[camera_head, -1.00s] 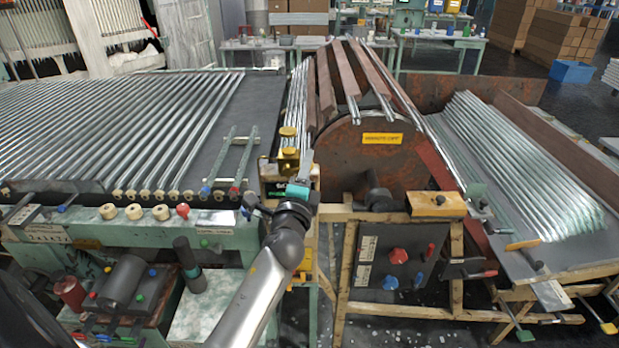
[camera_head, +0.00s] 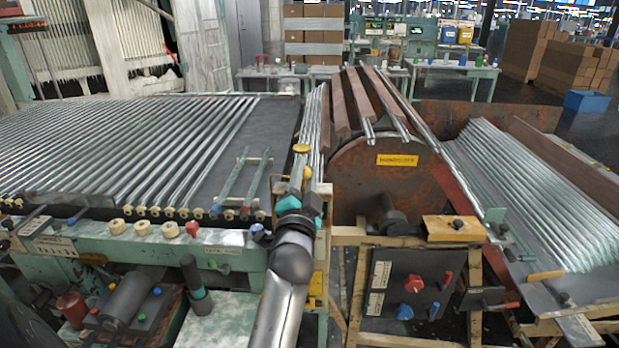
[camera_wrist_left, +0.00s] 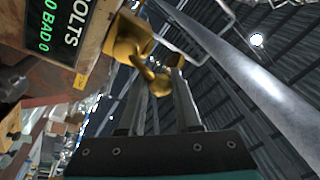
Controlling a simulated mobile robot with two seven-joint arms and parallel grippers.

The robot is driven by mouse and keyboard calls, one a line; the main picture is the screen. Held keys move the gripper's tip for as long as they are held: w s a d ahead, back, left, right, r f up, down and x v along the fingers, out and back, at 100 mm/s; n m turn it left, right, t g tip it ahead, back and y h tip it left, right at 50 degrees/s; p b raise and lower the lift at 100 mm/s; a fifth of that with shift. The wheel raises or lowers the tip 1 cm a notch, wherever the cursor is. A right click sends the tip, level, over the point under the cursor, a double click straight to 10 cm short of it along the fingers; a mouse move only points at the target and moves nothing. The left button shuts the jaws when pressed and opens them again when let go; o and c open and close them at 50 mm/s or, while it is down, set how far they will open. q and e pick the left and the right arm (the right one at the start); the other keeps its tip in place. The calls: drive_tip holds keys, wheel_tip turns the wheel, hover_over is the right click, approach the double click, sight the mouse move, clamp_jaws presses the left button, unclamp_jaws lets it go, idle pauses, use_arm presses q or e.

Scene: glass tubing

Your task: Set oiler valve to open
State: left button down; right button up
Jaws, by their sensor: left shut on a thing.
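The yellow oiler (camera_head: 301,149) stands at the end of the narrow rack between the tube bed and the big drum. Its round top shows above my left gripper (camera_head: 302,180), and its lower part is hidden behind the gripper. In the left wrist view the brass-yellow oiler body (camera_wrist_left: 127,40) has a small curved lever with a rounded end (camera_wrist_left: 158,84). My left gripper's two fingers (camera_wrist_left: 163,88) are shut on this lever. I cannot tell the lever's exact angle. My right gripper is not in view.
A panel lettered BOLTS (camera_wrist_left: 62,28) is close beside the oiler. The drum (camera_head: 365,180) is close on the right, and the bed of glass tubes (camera_head: 263,165) is on the left. A wooden stand with a dark control panel (camera_head: 407,287) is at lower right.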

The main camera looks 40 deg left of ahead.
use_arm(q)
drive_tip(key=shift+s+a+r+n, duration=0.15)
drive_tip(key=shift+a+n, duration=0.1)
drive_tip(key=shift+n, duration=0.15)
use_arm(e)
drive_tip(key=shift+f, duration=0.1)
use_arm(q)
drive_tip(key=c, duration=0.9)
unclamp_jaws()
drive_tip(key=shift+f, duration=0.25)
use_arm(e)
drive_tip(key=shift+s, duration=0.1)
